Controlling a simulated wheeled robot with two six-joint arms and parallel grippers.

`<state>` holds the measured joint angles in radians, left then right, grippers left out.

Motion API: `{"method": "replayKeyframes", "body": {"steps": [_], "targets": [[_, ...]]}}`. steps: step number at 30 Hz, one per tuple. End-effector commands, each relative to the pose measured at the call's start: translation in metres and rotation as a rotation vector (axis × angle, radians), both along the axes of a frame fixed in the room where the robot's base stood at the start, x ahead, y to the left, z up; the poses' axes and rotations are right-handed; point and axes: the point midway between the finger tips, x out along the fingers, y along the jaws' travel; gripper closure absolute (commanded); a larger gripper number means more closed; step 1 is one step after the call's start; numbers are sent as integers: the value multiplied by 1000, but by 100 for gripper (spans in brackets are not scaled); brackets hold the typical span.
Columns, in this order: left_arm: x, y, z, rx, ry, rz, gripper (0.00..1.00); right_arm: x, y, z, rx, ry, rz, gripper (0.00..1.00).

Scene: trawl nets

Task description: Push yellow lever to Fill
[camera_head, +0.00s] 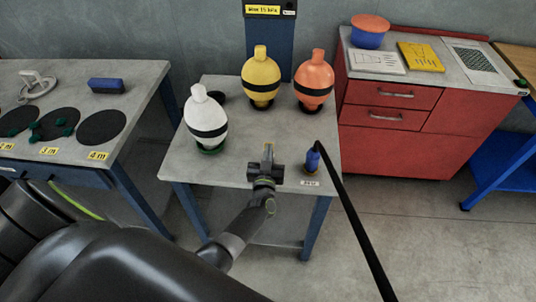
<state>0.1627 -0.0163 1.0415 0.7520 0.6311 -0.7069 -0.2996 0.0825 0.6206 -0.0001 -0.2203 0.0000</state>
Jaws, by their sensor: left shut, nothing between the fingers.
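My left gripper (267,158) reaches in from the left and is over the front middle of the small grey table. Its fingers are shut and point away from me, with nothing seen between them. I cannot make out a yellow lever or a Fill mark in this view. My right gripper is not in view.
The grey table (234,104) holds white (205,108), yellow (261,72) and orange (314,72) floats with black bands. A small blue object (312,160) stands right of the gripper beside a long black rod (355,225). A red cabinet (400,150) is at right.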

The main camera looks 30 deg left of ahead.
Motion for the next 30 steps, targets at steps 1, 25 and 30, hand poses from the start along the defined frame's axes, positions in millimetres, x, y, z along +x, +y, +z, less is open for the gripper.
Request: {"method": "replayKeyframes", "body": {"steps": [1,25,30], "targets": [[2,1,1,0,-1,0,100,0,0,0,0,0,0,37],[7,3,2,1,-2,0,100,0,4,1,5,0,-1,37],[5,2,10,0,-2,-1,100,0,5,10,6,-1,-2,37]]}}
